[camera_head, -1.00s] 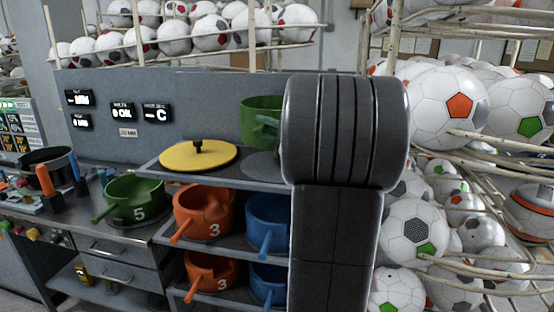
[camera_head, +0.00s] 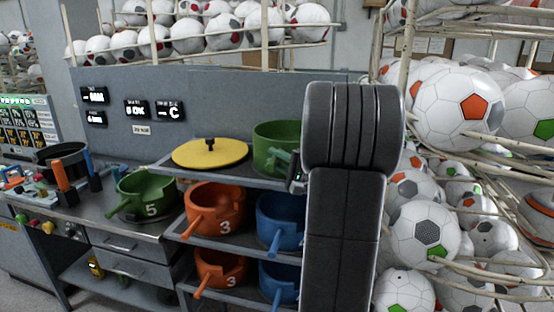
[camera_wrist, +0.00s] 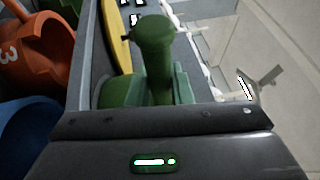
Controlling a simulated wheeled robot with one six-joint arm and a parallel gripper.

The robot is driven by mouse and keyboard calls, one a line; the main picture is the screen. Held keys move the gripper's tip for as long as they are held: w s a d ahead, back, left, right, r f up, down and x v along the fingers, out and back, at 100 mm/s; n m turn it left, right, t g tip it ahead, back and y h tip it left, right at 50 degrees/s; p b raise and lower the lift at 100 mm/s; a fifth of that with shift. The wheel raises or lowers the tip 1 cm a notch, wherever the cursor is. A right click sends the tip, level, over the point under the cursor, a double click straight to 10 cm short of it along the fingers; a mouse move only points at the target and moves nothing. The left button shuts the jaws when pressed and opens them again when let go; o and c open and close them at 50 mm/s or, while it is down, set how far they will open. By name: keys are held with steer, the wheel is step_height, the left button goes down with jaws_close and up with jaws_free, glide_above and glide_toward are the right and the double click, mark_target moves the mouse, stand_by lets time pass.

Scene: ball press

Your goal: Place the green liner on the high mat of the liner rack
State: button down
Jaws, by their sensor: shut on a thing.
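The green liner (camera_head: 272,150) is a round pot with a side handle, at the right of the rack's top shelf in the head view. It is upright, over the spot of the high mat, which it hides; I cannot tell whether its base touches. My gripper is shut on its handle; in the head view only a sliver shows beside my arm. In the wrist view the green handle (camera_wrist: 155,45) stands between the jaws of my gripper (camera_wrist: 150,88). The liner rack (camera_head: 180,172) has shelves one above another.
A yellow disc with a black knob (camera_head: 205,155) lies left of the liner on the top shelf. Orange liners (camera_head: 222,208) and blue liners (camera_head: 285,208) fill the lower shelves. Another green liner marked 5 (camera_head: 150,190) stands on the counter. Ball racks (camera_head: 405,70) crowd the right.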

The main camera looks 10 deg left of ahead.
steer(key=c, duration=1.3)
jaws_free()
steer(key=b+v, duration=0.2)
steer(key=v, duration=1)
